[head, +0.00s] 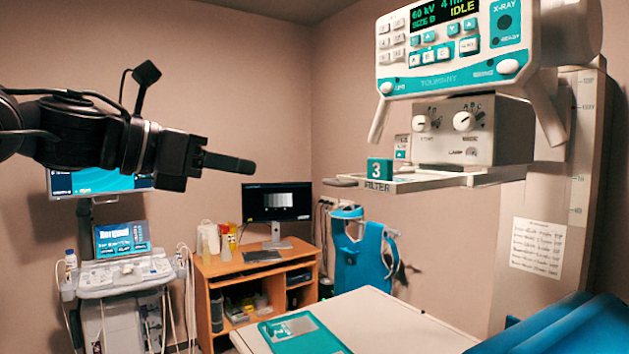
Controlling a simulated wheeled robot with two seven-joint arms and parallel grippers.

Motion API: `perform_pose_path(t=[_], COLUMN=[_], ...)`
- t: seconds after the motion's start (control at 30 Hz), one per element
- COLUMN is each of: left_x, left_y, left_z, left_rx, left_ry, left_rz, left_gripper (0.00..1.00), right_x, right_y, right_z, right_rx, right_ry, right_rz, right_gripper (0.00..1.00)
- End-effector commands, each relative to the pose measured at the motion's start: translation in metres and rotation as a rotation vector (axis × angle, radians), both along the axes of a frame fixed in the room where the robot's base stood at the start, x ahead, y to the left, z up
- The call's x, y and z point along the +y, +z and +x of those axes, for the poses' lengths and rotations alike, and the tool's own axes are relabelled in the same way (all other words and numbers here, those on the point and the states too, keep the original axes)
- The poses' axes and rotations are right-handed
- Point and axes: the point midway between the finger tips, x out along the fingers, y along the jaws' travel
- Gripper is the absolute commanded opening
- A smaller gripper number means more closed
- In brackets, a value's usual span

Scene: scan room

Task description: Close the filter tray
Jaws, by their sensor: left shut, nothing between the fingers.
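The filter tray (425,184) sticks out to the left from under the X-ray collimator box (485,131). It is a flat, pale tray, drawn out, with a teal block marked 3 (380,170) standing on it and the word FILTER on its front edge. A small tab shows at its left end. My left gripper (245,165) comes in from the left with its fingers shut and empty, pointing right. It is apart from the tray, with a clear gap in the picture. My right gripper is not in view.
The X-ray head's control panel (455,45) hangs above the collimator, with handles on its sides. A white table (375,325) lies below, with a teal plate (300,332) on it. A wooden desk (240,270) and an ultrasound cart (115,275) stand behind.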

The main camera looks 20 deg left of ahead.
Motion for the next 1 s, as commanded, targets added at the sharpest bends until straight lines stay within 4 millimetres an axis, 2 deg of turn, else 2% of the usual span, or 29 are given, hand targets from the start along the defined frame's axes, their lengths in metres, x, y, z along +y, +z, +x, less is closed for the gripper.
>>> perform_pose_path(t=[0.17,0.7,1.0], left_x=[-0.004,-0.066,-0.078], left_y=[0.0,-0.019,-0.028], left_z=[0.005,0.088,0.106], left_rx=[-0.003,-0.002,-0.006], left_ry=[-0.001,-0.002,0.001], left_rz=[0.011,0.008,0.007], left_gripper=[0.0,0.0,0.0], right_x=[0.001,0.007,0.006], right_y=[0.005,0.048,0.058], right_z=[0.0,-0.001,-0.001], right_rx=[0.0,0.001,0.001], right_ry=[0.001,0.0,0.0], right_rz=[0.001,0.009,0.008], right_gripper=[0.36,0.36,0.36])
